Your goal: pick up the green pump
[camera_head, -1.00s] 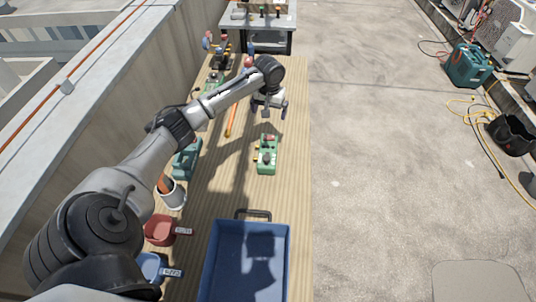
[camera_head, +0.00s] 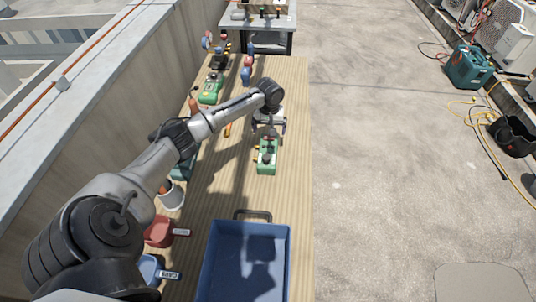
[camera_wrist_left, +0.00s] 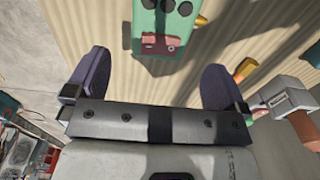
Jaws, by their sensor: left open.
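The green pump (camera_head: 267,158), a small green block-shaped body with darker and yellow fittings, stands on the wooden bench (camera_head: 228,205) near its right side. It also shows at the top of the left wrist view (camera_wrist_left: 163,20), with a reddish part on its near end. My left gripper (camera_head: 268,130) hangs just beyond the pump in the head view, above the bench. In the left wrist view its two dark fingers (camera_wrist_left: 157,68) are spread wide with nothing between them; the pump lies out ahead of the gap. My right gripper is not in view.
A blue tray (camera_head: 208,262) with a handle sits at the bench's near end. Left of it are a red scoop (camera_head: 158,232) and a blue scoop (camera_head: 150,267). A white cup (camera_head: 172,196) and another green device (camera_head: 211,88) stand along the left side.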

